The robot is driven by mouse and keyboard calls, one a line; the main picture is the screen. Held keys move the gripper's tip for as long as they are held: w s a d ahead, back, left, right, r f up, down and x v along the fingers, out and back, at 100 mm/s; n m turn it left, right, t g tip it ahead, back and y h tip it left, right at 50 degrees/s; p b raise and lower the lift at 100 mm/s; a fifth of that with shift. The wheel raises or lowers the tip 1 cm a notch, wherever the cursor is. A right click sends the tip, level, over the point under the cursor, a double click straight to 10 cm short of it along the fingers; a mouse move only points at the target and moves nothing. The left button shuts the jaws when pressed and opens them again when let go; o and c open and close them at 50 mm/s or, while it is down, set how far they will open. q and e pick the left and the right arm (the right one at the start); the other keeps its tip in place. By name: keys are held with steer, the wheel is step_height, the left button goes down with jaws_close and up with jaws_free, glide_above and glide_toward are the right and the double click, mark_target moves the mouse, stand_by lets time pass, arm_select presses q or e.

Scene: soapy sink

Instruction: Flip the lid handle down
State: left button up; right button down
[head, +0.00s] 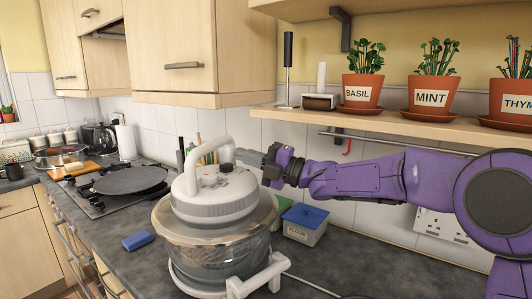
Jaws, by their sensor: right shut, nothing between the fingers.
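A white lid (214,197) with a grey band sits on a glass bowl (213,257) on the counter. Its white loop handle (203,144) stands up above the lid. My right gripper (242,156) comes in from the right, with its purple arm behind it. It is shut and empty, with its tips beside the right side of the raised handle. I cannot tell whether the tips touch the handle. My left gripper is not in view.
A blue-lidded flour box (304,229) stands right of the bowl, and a blue sponge (137,240) lies to its left. A white stand (258,280) holds the bowl. A shelf (400,131) with potted herbs hangs above my right arm. A hob with a dark pan (131,180) is at left.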

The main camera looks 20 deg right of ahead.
mark_target(218, 147)
steer(key=p+x, duration=0.2)
steer(key=x, duration=0.2)
steer(key=shift+w+r, duration=0.15)
steer(key=shift+w+a, duration=0.15)
steer(key=shift+a, duration=0.1)
steer(key=shift+a, duration=0.1)
